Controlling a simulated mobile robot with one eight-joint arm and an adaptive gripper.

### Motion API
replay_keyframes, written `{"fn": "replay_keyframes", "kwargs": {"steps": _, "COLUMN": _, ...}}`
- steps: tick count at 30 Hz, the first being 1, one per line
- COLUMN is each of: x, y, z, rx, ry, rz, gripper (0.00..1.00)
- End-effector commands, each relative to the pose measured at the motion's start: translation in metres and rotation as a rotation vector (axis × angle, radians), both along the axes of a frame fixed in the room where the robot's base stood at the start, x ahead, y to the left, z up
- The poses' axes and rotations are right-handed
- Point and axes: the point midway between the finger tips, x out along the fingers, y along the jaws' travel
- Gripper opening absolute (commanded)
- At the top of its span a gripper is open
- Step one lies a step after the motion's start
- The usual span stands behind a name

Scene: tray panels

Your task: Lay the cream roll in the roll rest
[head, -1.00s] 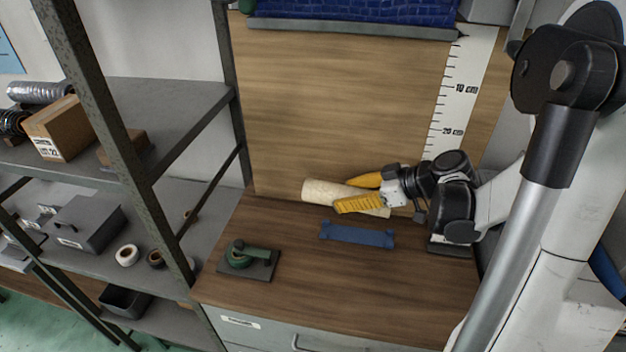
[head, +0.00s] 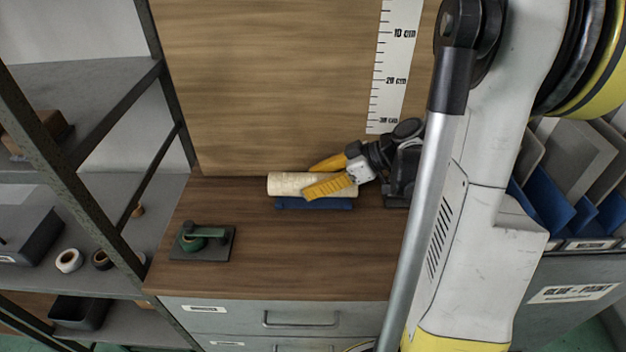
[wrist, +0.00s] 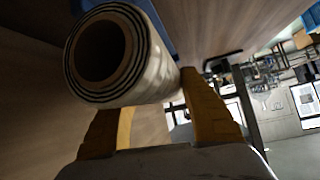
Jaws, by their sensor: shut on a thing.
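The cream roll (head: 286,184) is a pale tube lying sideways in the head view. My gripper (head: 326,178), with yellow fingers, is shut on it towards its right half. In the wrist view the roll (wrist: 140,62) shows its open, layered end, between the yellow fingers of my gripper (wrist: 158,105). The blue roll rest (head: 314,204) is on the wooden worktop, just below and in front of the roll in the head view. A blue strip of the rest (wrist: 160,28) shows behind the roll in the wrist view. Whether roll and rest touch, I cannot tell.
A wooden back panel (head: 270,90) rises close behind the roll. Grey shelving stands at left. The front middle of the worktop is clear.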

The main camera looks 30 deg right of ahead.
Motion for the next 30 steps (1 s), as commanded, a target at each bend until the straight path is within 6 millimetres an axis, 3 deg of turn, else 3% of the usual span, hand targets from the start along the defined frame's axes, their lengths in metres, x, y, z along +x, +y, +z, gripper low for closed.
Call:
{"fn": "replay_keyframes", "kwargs": {"steps": 6, "x": 0.0, "y": 0.0, "z": -0.016, "rx": 0.001, "ry": -0.001, "rz": 0.0, "gripper": 0.1}}
{"fn": "replay_keyframes", "kwargs": {"steps": 30, "x": 0.0, "y": 0.0, "z": -0.018, "rx": 0.001, "ry": -0.001, "rz": 0.0, "gripper": 0.1}}
